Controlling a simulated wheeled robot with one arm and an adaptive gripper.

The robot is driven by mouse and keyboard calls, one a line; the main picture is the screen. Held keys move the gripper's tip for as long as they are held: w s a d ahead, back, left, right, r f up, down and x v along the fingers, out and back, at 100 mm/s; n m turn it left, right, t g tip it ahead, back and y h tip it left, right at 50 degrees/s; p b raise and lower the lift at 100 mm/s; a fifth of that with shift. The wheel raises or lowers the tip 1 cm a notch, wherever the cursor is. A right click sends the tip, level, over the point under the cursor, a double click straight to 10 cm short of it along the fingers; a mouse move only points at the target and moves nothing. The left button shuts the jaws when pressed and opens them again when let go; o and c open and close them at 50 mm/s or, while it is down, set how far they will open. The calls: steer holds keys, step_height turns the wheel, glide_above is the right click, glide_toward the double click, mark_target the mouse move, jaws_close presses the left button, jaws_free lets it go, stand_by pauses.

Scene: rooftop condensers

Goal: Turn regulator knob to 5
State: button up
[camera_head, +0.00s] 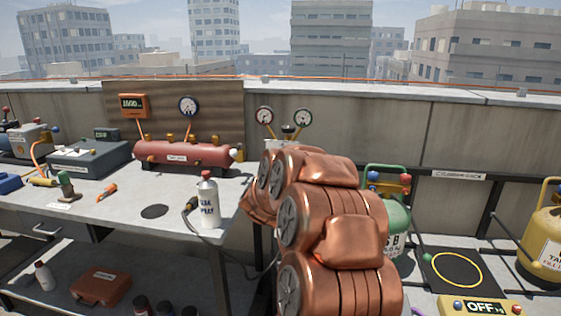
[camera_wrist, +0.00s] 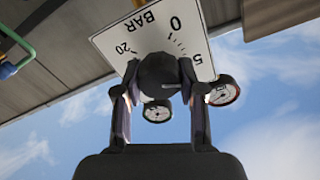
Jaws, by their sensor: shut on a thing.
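The regulator knob (camera_wrist: 165,76) is dark and round in the wrist view. It stands in front of a white dial plate (camera_wrist: 113,38) marked BAR, with 0, 5 and 20 showing upside down. My gripper (camera_wrist: 158,70) has one finger on each side of the knob and is shut on it. I cannot make out clearly where the knob's pointer stands. Two round gauges show behind the fingers, one below the knob (camera_wrist: 158,110) and one at the right (camera_wrist: 224,92). In the head view my copper-coloured arm hides the gripper and most of the regulator.
A green cylinder (camera_head: 396,218) stands right of my arm, and a yellow cylinder (camera_head: 545,245) at the far right.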

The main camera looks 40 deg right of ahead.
steer(key=o, duration=1.1)
steer(key=shift+o, duration=0.2)
steer(key=v, duration=1.2)
steer(key=shift+w+a, duration=0.15)
